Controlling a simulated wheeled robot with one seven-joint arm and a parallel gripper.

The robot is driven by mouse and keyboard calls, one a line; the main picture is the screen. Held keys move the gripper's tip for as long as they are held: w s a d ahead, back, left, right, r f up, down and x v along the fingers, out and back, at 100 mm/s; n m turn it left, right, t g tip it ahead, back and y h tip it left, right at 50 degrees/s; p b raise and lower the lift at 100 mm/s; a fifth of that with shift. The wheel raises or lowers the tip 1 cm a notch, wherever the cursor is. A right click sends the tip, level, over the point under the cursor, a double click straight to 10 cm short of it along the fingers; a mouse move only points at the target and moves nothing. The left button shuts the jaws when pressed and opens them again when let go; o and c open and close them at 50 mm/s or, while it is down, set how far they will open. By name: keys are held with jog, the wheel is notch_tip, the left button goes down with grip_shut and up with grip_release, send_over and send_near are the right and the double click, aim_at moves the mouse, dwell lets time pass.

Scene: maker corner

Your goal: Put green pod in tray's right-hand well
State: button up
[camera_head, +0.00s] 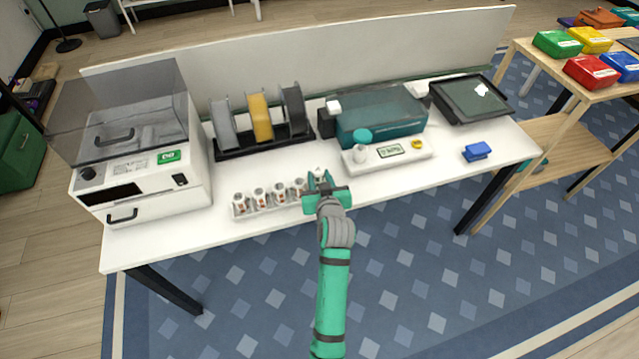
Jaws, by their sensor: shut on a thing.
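My gripper (322,181) is over the right end of a pale tray (238,214) at the table's front edge. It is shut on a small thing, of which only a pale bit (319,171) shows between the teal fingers. Its colour is mostly hidden, so I cannot tell whether it is the green pod. Several small white pods (260,197) with reddish-brown marks stand upright in a row in the tray. My gripper hides the tray's right end, so I cannot see the right-hand well or whether the held thing touches it.
A white machine (140,180) with a raised clear lid stands left. Behind are a spool rack (262,140), a teal case (380,120) and a dark tablet (470,98). A white device (415,150) and a blue block (477,152) are right. The table's front right is clear.

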jog(key=shift+w+f, duration=0.1)
jog(key=shift+f, duration=1.55)
jog(key=shift+f, duration=0.1)
jog(key=o, duration=0.8)
jog(key=v, duration=1.2)
jog(key=s+f+m+h, duration=0.1)
jog(key=s+f, duration=0.2)
jog(key=s, duration=0.5)
jog(key=s+f+m+h, duration=0.1)
jog(key=s+f, duration=0.2)
jog(key=s, duration=0.6)
jog(key=s+r+t, duration=0.1)
jog(key=s+r, duration=0.2)
jog(key=s, duration=0.6)
jog(key=s+a+r+t, duration=0.1)
jog(key=s+r, duration=0.3)
jog(key=s, duration=0.6)
jog(key=shift+s+h, duration=0.25)
jog(key=shift+h, duration=0.05)
